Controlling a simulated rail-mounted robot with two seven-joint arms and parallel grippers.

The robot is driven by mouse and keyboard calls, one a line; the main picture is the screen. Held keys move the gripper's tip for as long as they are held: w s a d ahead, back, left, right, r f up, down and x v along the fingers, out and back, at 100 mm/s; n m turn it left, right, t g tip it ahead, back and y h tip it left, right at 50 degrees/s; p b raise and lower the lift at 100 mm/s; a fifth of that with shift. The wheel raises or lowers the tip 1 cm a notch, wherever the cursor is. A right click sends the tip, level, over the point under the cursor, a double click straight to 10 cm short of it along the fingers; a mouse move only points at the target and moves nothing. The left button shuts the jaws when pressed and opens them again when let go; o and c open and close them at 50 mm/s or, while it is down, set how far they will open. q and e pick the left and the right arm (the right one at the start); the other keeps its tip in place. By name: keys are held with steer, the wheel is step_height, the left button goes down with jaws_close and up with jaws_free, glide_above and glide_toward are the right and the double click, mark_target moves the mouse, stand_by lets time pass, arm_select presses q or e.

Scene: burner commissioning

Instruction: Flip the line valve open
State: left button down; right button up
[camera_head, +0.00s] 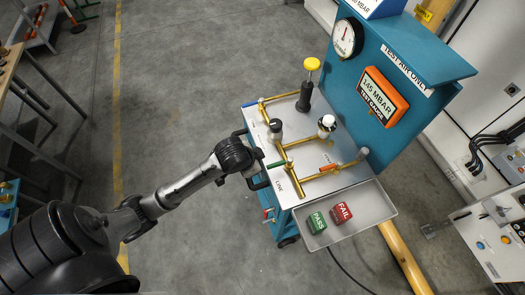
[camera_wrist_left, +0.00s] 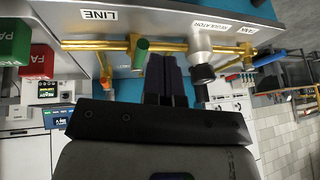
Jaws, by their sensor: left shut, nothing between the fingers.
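The line valve's green lever (camera_head: 277,164) is on the brass pipe beside the LINE label (camera_head: 279,184). It appears to stick out crosswise to the pipe, toward my left arm. It also shows in the left wrist view as a green handle (camera_wrist_left: 141,52), pointing down from the brass pipe (camera_wrist_left: 90,45). My left gripper (camera_head: 262,167) is at the bench's left edge, close to the lever's free end. In the wrist view its shut fingers (camera_wrist_left: 164,70) are empty and just right of the green handle; I cannot tell whether they touch it. My right gripper is not in view.
A black-knobbed fitting (camera_head: 275,128), a white-topped regulator (camera_head: 326,124) and a yellow-topped hand pump (camera_head: 308,82) stand close by. An orange lever (camera_head: 328,168) is to the right. A grey tray (camera_head: 370,207) holds green PASS (camera_head: 317,222) and red FAIL (camera_head: 341,213) blocks.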

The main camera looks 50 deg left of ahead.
mark_target(279, 164)
arm_select(q)
steer(key=w+a+r+m+g+h+p, duration=0.2)
steer(key=w+a+g+h, duration=0.1)
steer(key=w+a+h, duration=0.3)
steer(key=shift+a+g+h, duration=0.3)
steer(key=shift+a+h, duration=0.8)
steer(key=shift+a, duration=0.95)
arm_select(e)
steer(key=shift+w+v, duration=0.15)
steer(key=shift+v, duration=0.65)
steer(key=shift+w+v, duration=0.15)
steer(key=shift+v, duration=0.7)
arm_select(q)
steer(key=shift+w+r, duration=0.1)
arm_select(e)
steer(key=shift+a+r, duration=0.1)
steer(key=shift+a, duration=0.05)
arm_select(q)
steer(key=x, duration=1)
steer(key=shift+s+d+r, duration=0.1)
steer(key=shift+s+d, duration=0.1)
steer(key=shift+d, duration=0.3)
steer(key=shift+s+d+r, duration=0.1)
steer(key=shift+s+d, duration=0.05)
steer(key=shift+d, duration=0.35)
steer(key=shift+s+d+r+p, duration=0.15)
steer(key=shift+s+d+p, duration=0.25)
steer(key=shift+d, duration=0.4)
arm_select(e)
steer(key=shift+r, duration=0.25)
